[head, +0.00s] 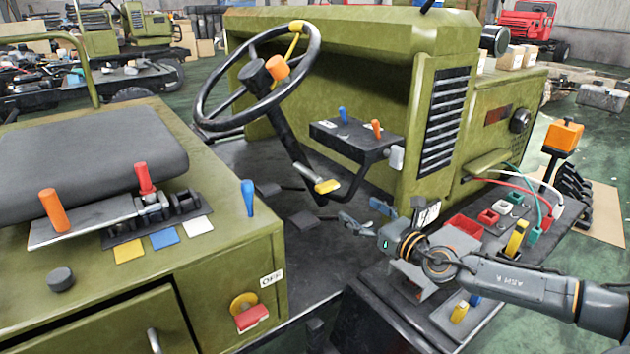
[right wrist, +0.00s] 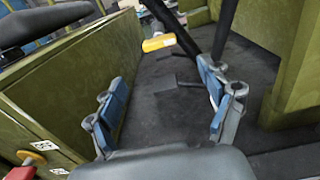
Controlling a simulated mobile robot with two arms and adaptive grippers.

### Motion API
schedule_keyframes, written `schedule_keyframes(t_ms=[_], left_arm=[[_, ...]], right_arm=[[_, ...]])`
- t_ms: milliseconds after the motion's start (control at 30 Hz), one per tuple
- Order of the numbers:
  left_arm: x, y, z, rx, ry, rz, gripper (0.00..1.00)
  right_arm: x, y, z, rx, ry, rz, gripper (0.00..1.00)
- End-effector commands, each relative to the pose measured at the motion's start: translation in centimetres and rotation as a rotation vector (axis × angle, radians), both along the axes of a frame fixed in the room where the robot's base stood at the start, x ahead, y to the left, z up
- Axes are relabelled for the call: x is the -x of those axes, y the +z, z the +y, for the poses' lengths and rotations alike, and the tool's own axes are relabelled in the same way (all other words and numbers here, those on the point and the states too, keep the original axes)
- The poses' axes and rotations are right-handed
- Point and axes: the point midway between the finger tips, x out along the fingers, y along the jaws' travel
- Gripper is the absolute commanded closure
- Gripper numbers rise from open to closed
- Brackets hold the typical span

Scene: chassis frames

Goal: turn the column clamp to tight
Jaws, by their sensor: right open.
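The column clamp appears to be the yellow-handled lever (head: 327,186) low on the black steering column (head: 290,130). Its yellow handle also shows near the top of the right wrist view (right wrist: 158,43), lying roughly crosswise. I see no tight mark beside it. My right gripper (head: 358,221) is below and to the right of the lever in the head view. In the right wrist view its two blue-padded fingers (right wrist: 166,88) are spread wide with nothing between them, and the lever is beyond them, apart. My left gripper is not in view.
The steering wheel (head: 258,80) is above the column. A black panel (head: 352,138) with blue and orange levers is to its right. The seat box (head: 225,250) with an OFF label stands left. A parts-covered tray (head: 395,318) lies right. The cab floor between is mostly open, with pedals.

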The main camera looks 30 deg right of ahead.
Motion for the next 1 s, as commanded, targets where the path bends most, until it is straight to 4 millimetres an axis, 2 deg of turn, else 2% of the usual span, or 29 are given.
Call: schedule_keyframes(t_ms=[133,300,400,533,767,1000], left_arm=[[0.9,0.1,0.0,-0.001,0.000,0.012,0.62],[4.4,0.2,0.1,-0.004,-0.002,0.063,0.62],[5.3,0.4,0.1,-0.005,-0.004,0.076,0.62],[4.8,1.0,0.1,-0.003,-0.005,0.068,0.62],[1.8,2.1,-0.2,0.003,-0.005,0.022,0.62],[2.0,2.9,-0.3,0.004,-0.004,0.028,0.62]], right_arm=[[-0.5,0.1,-0.1,0.003,0.000,0.000,0.19],[-1.6,0.2,-0.1,0.001,-0.004,-0.003,0.19],[-2.5,0.3,0.1,-0.001,-0.001,-0.003,0.19],[-3.8,0.3,0.1,-0.002,-0.004,-0.003,0.19],[-6.6,0.3,0.4,-0.005,-0.003,-0.003,0.19],[-10.3,0.2,0.8,-0.004,-0.001,-0.003,0.19]])
